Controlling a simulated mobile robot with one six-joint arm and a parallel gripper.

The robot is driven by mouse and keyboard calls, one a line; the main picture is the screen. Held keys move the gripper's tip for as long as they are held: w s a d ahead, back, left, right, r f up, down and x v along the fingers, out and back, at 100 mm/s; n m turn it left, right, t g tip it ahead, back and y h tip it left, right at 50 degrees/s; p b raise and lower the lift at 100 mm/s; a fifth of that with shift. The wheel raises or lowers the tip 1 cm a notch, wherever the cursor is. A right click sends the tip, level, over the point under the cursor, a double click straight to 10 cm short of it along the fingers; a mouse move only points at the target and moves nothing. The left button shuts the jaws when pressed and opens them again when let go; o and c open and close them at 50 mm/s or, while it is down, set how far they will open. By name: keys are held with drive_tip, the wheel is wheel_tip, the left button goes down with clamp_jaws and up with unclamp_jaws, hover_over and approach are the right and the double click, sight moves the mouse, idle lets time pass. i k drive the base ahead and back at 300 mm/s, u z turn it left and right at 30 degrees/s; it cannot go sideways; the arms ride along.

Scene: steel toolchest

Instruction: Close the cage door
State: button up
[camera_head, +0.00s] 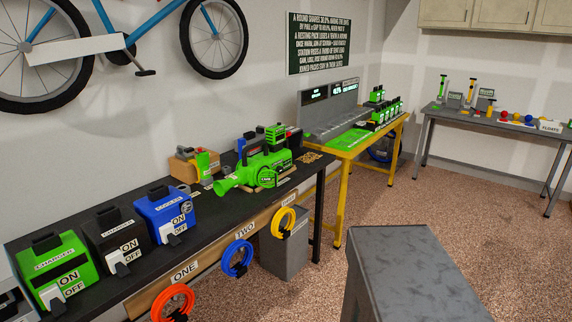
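I see no cage and no cage door in this view. My gripper is not in view either, so I cannot tell whether it is open or shut.
A black bench (217,212) holds switch boxes and a green blower-like machine (256,169). A yellow-framed table (346,150) and grey table (470,121) stand beyond. Speckled floor (420,205) is clear between.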

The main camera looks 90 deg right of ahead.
sight(263, 178)
drive_tip(key=u, duration=0.05)
drive_tip(key=k, duration=1.65)
drive_tip(key=u, duration=0.6)
drive_tip(key=k, duration=0.15)
drive_tip(key=z, duration=2.7)
drive_tip(key=i, duration=0.25)
drive_tip(key=u, duration=0.05)
